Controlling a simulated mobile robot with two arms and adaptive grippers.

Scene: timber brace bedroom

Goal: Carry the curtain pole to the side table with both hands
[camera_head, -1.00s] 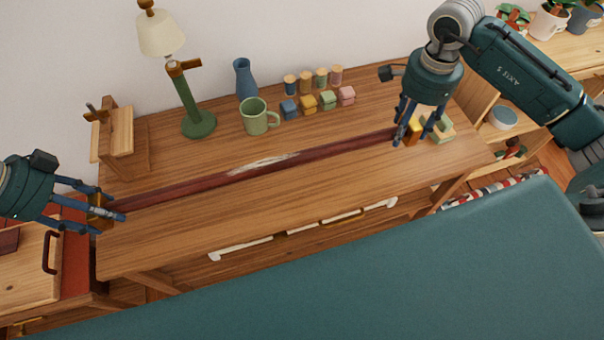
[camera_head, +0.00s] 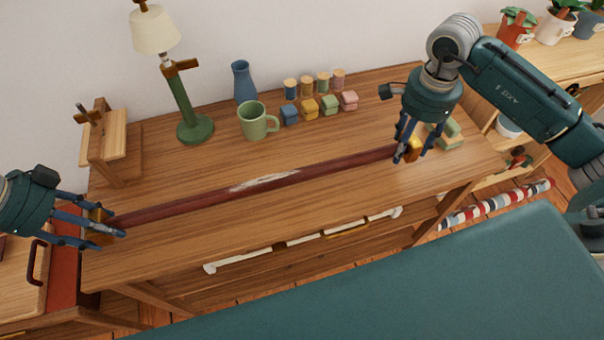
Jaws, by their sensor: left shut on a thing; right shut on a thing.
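The curtain pole (camera_head: 215,198) is long and dark red, with a pale worn patch near its middle and yellow-gold ends. My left gripper (camera_head: 105,226) is shut on its left end. My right gripper (camera_head: 411,150) is shut on its right end. The pole slants up to the right in the picture, across the top of a long wooden table (camera_head: 205,232). I cannot tell whether it touches the top or hangs just above it. I cannot tell whether this table is the side table.
On the table's back stand a lamp (camera_head: 184,100), a blue vase (camera_head: 244,82), a green mug (camera_head: 253,121) and several small blocks and spools. A wooden stand (camera_head: 105,150) is at left. A white rod (camera_head: 240,262) shows below the top. A teal surface (camera_head: 400,280) fills the foreground.

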